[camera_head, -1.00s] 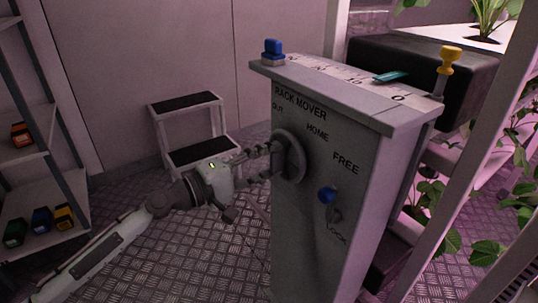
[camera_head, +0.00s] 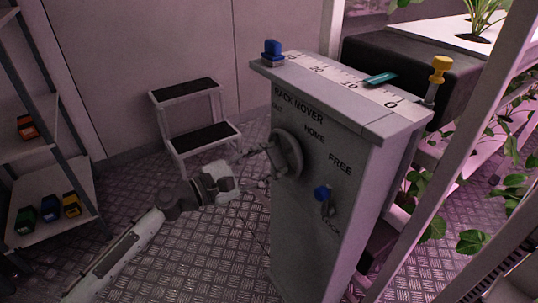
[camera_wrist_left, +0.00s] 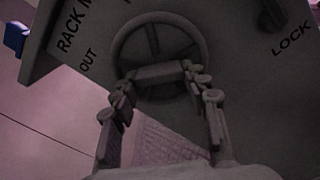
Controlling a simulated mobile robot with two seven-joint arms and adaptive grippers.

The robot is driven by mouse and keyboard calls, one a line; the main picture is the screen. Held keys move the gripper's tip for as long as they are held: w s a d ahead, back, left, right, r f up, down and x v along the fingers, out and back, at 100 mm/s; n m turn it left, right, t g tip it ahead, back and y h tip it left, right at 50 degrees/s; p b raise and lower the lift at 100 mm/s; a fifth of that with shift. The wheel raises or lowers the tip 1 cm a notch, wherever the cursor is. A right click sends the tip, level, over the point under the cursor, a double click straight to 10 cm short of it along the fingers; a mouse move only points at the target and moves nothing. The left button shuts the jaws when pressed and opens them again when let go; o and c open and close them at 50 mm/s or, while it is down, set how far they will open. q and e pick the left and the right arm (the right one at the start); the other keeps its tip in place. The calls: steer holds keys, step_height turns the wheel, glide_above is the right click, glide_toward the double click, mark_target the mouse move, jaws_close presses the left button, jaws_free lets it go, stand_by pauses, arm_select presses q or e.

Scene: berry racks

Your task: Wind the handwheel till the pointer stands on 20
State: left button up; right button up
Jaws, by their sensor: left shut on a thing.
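The grey handwheel (camera_head: 299,154) is on the front face of the rack mover column (camera_head: 310,235). My left gripper (camera_head: 262,168) reaches it from the left. In the left wrist view the gripper (camera_wrist_left: 163,82) is shut on the lower part of the handwheel (camera_wrist_left: 204,48), with a finger on each side of a thick grip piece. The teal pointer (camera_head: 381,79) lies over the scale (camera_head: 345,77) on top, between 0 and about 10, short of 20. A lever with a blue knob (camera_head: 321,193) sits below FREE and above LOCK. My right gripper is out of view.
A step stool (camera_head: 190,95) stands behind my left arm. A shelf (camera_head: 50,185) with several coloured boxes is at the left. A yellow knob (camera_head: 440,65) and plant racks are at the right. A blue block (camera_head: 272,50) is on the column's far corner.

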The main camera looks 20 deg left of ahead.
arm_select(q)
steer(key=shift+n, duration=1.5)
steer(key=o, duration=1.2)
steer(key=shift+c, duration=0.2)
steer(key=shift+s, duration=0.1)
steer(key=v, duration=1.2)
steer(key=shift+c, duration=0.5)
